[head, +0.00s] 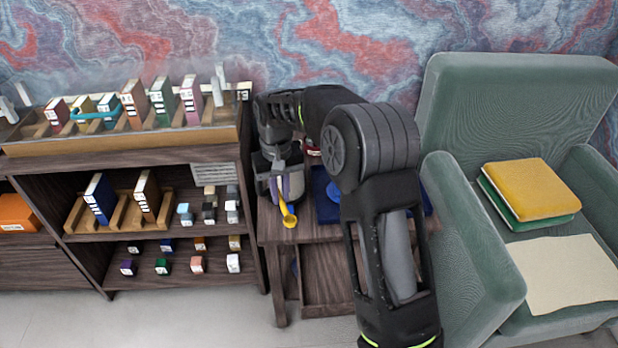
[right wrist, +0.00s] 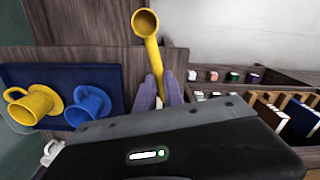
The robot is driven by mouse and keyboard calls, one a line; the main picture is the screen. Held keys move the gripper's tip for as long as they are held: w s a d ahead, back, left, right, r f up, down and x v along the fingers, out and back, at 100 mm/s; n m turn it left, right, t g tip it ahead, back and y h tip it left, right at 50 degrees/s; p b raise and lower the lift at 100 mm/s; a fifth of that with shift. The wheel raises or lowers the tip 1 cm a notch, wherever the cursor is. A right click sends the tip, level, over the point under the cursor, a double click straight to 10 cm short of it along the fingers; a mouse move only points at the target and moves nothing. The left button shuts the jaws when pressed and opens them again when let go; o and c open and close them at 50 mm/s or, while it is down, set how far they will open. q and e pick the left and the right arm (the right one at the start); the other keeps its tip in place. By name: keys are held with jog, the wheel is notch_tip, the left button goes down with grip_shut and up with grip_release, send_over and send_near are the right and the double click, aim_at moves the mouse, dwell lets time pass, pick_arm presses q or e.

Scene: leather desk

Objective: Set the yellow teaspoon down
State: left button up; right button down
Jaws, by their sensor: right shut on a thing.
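The yellow teaspoon (head: 288,217) is held by my right gripper (head: 289,192), with its bowl pointing down and forward of the fingers. In the right wrist view the teaspoon (right wrist: 147,24) has its handle between the two purple fingertips (right wrist: 160,88), which are shut on it. In the head view it is over the left part of the small wooden side table (head: 284,236). I cannot tell whether its bowl touches the wood. My left gripper is not in view.
A blue tray (right wrist: 108,76) on the side table holds a yellow cup (right wrist: 30,104) and a blue cup (right wrist: 88,103) with saucers. A shelf unit (head: 130,160) with binders and small boxes stands left. A green armchair (head: 465,240) stands right, with folded cloths (head: 530,187) on it.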

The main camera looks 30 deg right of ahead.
jog(key=s+a+r+n, duration=0.1)
jog(key=s+a+n, duration=0.1)
jog(key=a, duration=0.9)
jog(key=shift+s+a+n, duration=0.4)
jog(key=shift+s, duration=0.5)
jog(key=shift+r, duration=0.1)
